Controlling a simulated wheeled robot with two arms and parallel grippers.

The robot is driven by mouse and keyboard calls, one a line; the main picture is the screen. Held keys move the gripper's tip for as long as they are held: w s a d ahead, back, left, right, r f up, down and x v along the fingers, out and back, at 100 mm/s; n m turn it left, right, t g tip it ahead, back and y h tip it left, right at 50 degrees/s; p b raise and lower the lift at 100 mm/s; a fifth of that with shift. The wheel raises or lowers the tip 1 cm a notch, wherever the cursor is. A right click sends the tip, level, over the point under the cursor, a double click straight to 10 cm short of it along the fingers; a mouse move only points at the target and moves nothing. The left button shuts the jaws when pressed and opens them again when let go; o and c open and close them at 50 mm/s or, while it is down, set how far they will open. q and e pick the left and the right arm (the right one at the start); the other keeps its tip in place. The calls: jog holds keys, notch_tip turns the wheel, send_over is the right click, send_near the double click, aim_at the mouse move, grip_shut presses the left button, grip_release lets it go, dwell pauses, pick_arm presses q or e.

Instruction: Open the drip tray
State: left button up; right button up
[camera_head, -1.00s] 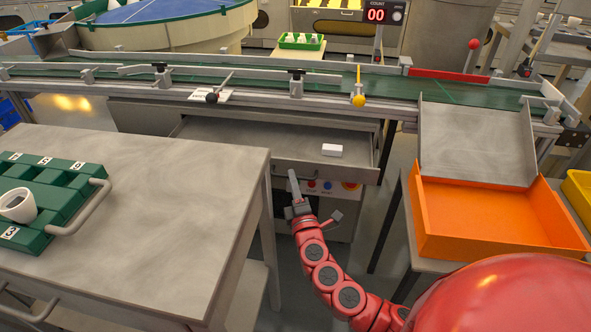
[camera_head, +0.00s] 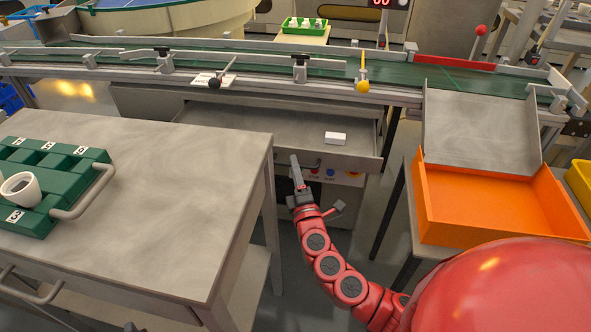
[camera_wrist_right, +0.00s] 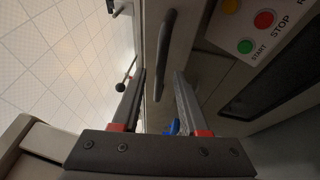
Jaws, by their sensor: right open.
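The drip tray (camera_head: 240,128) is a shallow grey metal drawer under the conveyor. Part of its inside shows in the head view, with a white block (camera_head: 335,138) lying in it. Its dark bar handle (camera_wrist_right: 165,52) shows in the right wrist view, on the tray's front panel. My right gripper (camera_head: 299,170) is at the tray's front, pointing up toward it. In the wrist view its two fingers (camera_wrist_right: 160,78) are open, with the handle in line with the gap between them. I cannot tell whether either finger touches it. My left gripper is out of view.
A grey table (camera_head: 165,180) with a green rack (camera_head: 35,215) stands at the left. An orange bin (camera_head: 470,205) with a grey chute (camera_head: 480,130) is at the right. The conveyor (camera_head: 300,68) runs above the tray. A start/stop panel (camera_wrist_right: 262,30) lies close to the handle.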

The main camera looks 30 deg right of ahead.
jog(key=v, duration=1.7)
jog(key=shift+s, duration=0.2)
jog(key=shift+a+f, duration=0.1)
